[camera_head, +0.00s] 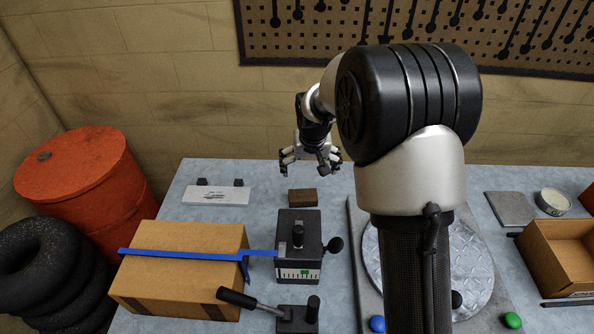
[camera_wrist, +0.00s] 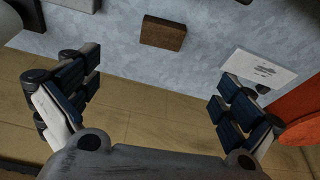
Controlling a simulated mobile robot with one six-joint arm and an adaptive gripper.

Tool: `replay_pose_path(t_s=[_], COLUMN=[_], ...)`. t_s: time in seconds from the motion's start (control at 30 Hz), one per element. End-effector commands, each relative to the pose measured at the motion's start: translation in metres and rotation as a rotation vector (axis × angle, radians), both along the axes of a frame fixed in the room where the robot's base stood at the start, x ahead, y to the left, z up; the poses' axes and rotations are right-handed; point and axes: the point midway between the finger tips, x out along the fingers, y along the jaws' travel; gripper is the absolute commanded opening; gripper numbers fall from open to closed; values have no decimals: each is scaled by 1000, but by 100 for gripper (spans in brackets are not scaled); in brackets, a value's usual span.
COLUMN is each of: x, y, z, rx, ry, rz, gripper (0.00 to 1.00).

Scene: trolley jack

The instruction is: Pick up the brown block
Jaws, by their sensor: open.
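The brown block (camera_head: 303,197) is a small flat brick lying on the light blue-grey table, behind a dark boxy device. It also shows in the wrist view (camera_wrist: 163,34) at the top centre, apart from the fingers. My gripper (camera_head: 311,168) is above the far side of the table, at the block's far side in the head view. Its two fingers are spread wide, with nothing between them, in the wrist view (camera_wrist: 152,98).
The dark device (camera_head: 299,262) with a knob stands just in front of the block. A cardboard box (camera_head: 180,264) with a blue strap lies left of it. A white plate (camera_head: 216,195) lies left of the block. A round metal plate (camera_head: 377,270) lies right, partly behind my arm.

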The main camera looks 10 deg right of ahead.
Motion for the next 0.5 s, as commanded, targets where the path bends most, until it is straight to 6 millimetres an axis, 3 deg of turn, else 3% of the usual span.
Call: replay_pose_path(t_s=[0.1,0.37,0.5], x=[15,28,36], y=[1,2,1], z=[-23,-55,-86], rx=[1,2,1], ry=[8,12,14], rz=[-3,-6,-6], gripper=[100,100,100])
